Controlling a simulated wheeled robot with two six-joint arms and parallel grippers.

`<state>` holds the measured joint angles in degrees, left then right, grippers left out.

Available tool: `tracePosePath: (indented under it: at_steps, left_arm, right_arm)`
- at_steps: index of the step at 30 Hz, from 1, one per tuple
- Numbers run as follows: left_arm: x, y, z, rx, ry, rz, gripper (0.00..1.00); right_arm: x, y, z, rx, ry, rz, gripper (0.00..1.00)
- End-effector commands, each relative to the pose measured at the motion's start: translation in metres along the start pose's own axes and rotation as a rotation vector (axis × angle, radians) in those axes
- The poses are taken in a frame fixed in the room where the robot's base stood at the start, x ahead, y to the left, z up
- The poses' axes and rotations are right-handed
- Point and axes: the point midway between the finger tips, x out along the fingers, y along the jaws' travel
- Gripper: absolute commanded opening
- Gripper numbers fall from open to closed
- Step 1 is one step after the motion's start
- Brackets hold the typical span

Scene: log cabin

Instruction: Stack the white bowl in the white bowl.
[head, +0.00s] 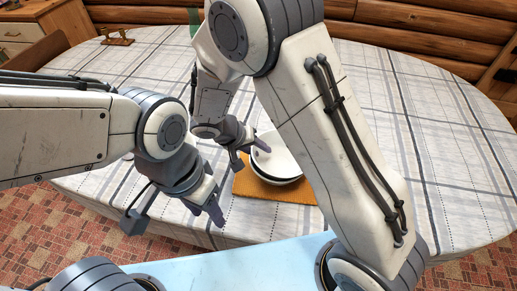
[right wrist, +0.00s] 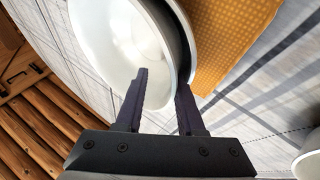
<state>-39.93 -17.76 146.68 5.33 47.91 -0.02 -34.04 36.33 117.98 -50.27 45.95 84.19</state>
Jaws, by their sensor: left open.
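Two white bowls are together on an orange mat (head: 245,187). The upper white bowl (head: 277,152) sits inside or just over the lower white bowl (head: 276,180). The right wrist view shows the upper bowl (right wrist: 105,45), with a dark gap between it and the lower bowl's rim (right wrist: 184,35). My right gripper (head: 248,154) is at the upper bowl's near-left rim. One finger is inside that bowl and the other outside, in the gap (right wrist: 162,78); whether they press on the wall is unclear. My left gripper (head: 175,222) is open and empty, left of the mat.
A checked cloth covers the large round table (head: 440,130). A small wooden rack (head: 117,37) stands at its far left. A green object (head: 193,17) is partly hidden behind my right arm. A white rim (right wrist: 311,165) shows at the wrist view's right edge. The table's right side looks clear.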

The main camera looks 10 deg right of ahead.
Motion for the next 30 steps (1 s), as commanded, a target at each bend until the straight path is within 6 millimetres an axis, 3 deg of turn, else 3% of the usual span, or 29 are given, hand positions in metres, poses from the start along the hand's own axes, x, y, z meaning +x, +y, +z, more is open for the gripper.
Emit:
tracePosePath:
  at_steps: [4, 15, 24, 26, 30]
  left_arm:
    - [-0.021, 0.002, -0.001, 0.0, 0.0, 0.0, 0.5]
    - [-0.009, 0.001, 0.0, 0.0, 0.0, 0.0, 0.5]
    - [-0.007, 0.001, 0.0, 0.0, 0.0, 0.0, 0.5]
    - [-0.007, 0.001, 0.0, 0.0, 0.0, 0.0, 0.5]
    - [-0.007, 0.001, 0.0, 0.0, 0.0, 0.0, 0.5]
  right_arm:
    - [-0.015, 0.008, -0.006, 0.001, 0.002, -0.001, 0.37]
    - [-0.094, 0.004, -0.004, 0.001, 0.006, -0.005, 0.37]
    - [-0.128, 0.006, -0.002, -0.006, -0.002, -0.006, 0.37]
    - [-0.133, 0.01, 0.004, -0.03, -0.018, -0.024, 0.37]
    - [-0.149, 0.033, 0.04, -0.185, -0.097, -0.142, 0.37]
